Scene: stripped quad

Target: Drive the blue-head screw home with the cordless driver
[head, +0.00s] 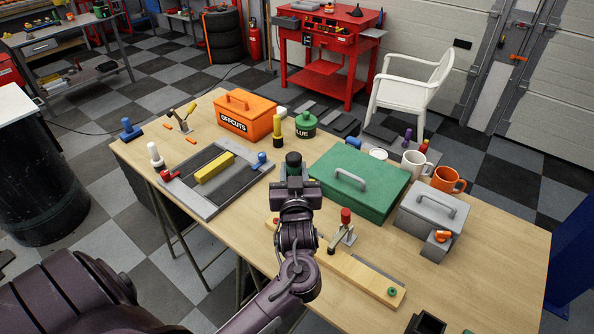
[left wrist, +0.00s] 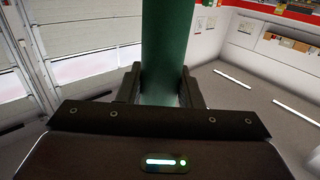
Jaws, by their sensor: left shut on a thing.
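My left gripper (head: 294,172) stands over the middle of the bench, shut on an upright green cylinder with a dark top (head: 293,158). In the left wrist view the green cylinder (left wrist: 166,50) rises between the two fingers; I cannot tell whether it is the cordless driver's body. A blue knob-like head (head: 262,158) shows at the right corner of a grey frame (head: 205,210), left of the gripper; it may be the blue-head screw. A red one (head: 168,174) sits at the frame's left corner. My right gripper is not in view.
A green case (head: 335,190) lies right of my gripper, with a grey box (head: 425,225) and mugs beyond. A wooden strip (head: 360,278) with a red-handled clamp (head: 345,225) lies in front. An orange OFFCUTS box (head: 245,115) stands behind the frame.

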